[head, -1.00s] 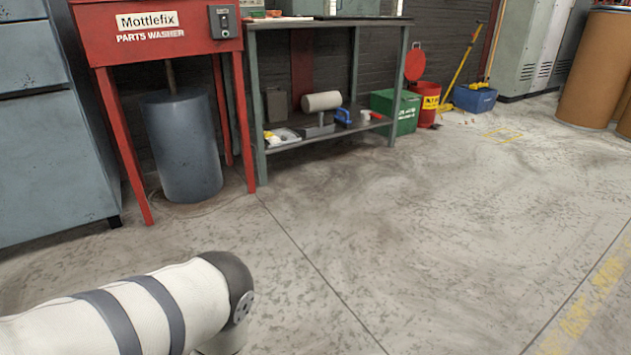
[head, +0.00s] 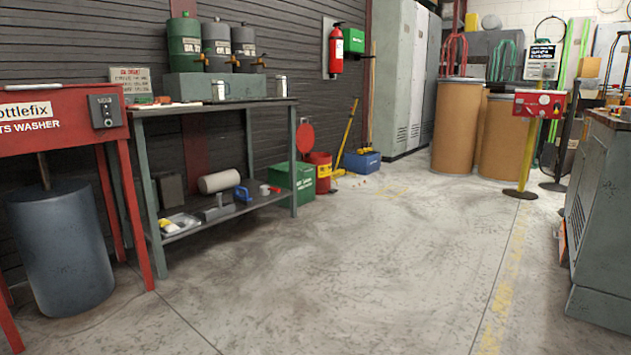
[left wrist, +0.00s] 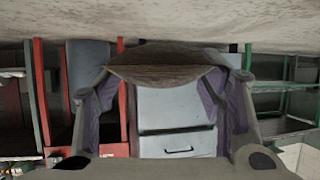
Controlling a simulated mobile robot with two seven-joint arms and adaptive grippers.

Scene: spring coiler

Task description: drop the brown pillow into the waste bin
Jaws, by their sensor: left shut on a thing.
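The brown pillow (left wrist: 168,72) is in the left wrist view, held between the two fingers of my left gripper (left wrist: 168,66). The gripper is shut on it, and the pillow spans the gap between the fingertips. Neither gripper shows in the head view. In the head view, a red can (head: 320,175) with a raised round red lid stands on the floor past the workbench. A green box (head: 293,182) with white lettering stands just left of it.
A workbench (head: 215,105) and a red parts washer (head: 60,120) line the left wall. A blue bucket (head: 361,162) stands right of the red can. Tall brown drums (head: 456,125) are at the back and a grey cabinet (head: 603,200) at the right. The middle floor is clear.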

